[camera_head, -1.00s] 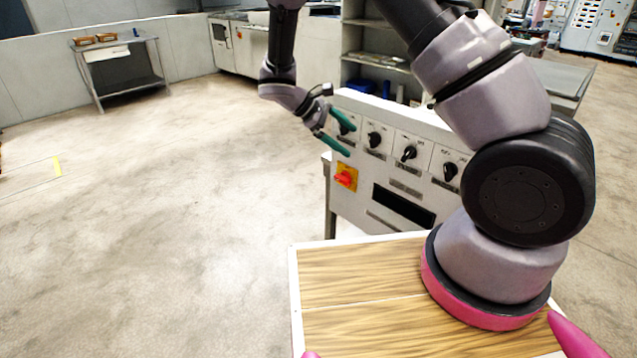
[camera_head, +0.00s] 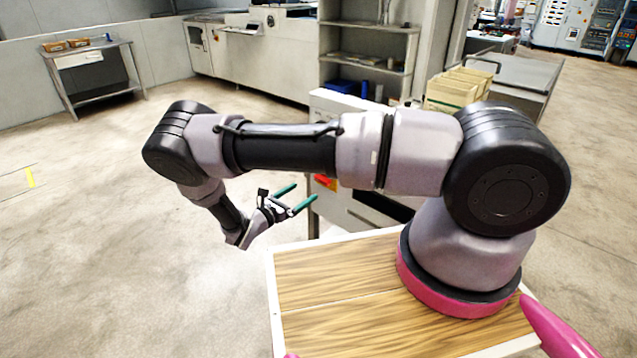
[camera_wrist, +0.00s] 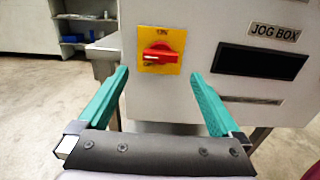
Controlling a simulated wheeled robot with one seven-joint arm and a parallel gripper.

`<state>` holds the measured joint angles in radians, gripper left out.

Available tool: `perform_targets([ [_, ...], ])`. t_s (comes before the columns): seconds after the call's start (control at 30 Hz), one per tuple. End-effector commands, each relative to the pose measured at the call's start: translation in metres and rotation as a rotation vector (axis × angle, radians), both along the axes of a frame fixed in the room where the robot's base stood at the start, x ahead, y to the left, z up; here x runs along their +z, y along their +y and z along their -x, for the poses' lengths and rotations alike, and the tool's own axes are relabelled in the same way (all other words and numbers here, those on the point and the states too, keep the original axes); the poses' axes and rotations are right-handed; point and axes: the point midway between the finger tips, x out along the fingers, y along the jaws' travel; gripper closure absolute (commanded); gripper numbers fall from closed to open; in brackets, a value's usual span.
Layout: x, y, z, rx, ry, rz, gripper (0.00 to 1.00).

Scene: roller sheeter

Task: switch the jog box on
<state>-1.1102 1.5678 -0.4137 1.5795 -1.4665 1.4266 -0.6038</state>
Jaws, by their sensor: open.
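The jog box (camera_wrist: 190,105) is a pale panel with a plate reading "JOG BOX" (camera_wrist: 275,32) and a dark rectangular window (camera_wrist: 258,62). Its red rotary switch (camera_wrist: 158,53) sits on a yellow plate at the panel's left, with the handle lying roughly horizontal. In the head view the switch (camera_head: 325,182) shows only partly behind my arm. My gripper (camera_wrist: 160,82) is open and empty, its two green fingers pointing at the panel. The switch appears between and just beyond the fingertips, apart from them. In the head view my gripper (camera_head: 305,195) is left of the panel.
A shelf unit (camera_head: 370,45) and a crate of folders (camera_head: 455,90) stand behind. A small metal table (camera_head: 95,72) is at the far left. The floor (camera_head: 90,230) at left is clear.

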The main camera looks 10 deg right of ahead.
Motion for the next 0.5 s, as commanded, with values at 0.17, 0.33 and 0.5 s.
perform_targets([
  [0.17, 0.001, -0.03, -0.02, -0.005, -0.001, 0.001, 0.0],
  [0.33, 0.0, -0.054, -0.038, -0.004, 0.0, -0.001, 0.0],
  [0.5, 0.0, -0.068, -0.049, -0.002, 0.0, -0.001, 0.0],
])
